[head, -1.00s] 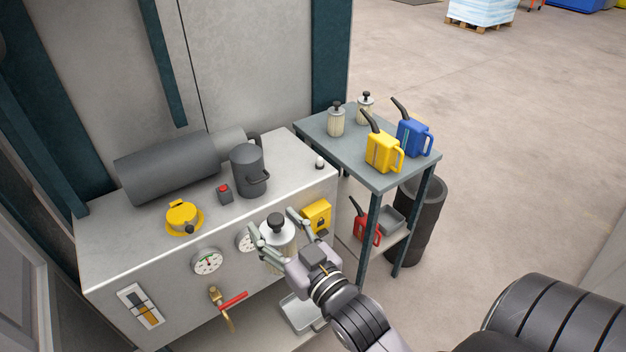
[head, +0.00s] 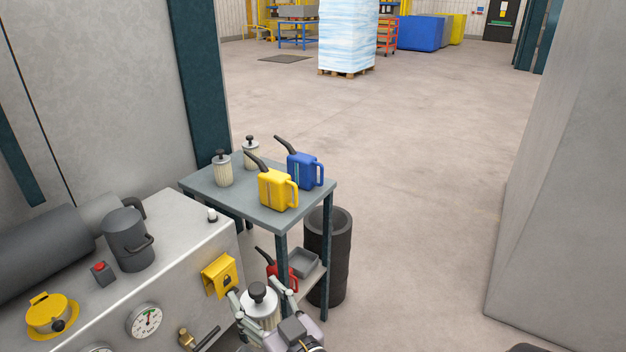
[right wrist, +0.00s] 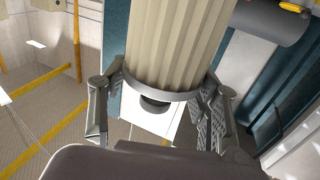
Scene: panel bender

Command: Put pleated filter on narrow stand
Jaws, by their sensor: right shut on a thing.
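A pleated filter (head: 262,309) with a grey cap and black knob is in my right gripper (head: 266,296), at the bottom of the head view. In the right wrist view the cream pleats of the filter (right wrist: 172,48) rise upward, and the fingers of the gripper (right wrist: 160,98) clasp it around its grey end ring. The narrow stand (head: 240,203) is a grey table with dark legs, beyond and above the held filter in the picture. Two similar filters (head: 223,170) (head: 251,152) stand on its top near the back. My left gripper is out of view.
A yellow can (head: 275,190) and a blue can (head: 304,170) occupy the stand's right side. A red can (head: 284,272) and grey tray (head: 303,262) sit on its lower shelf. A dark bin (head: 328,260) stands beside it. The stand's front left top is bare.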

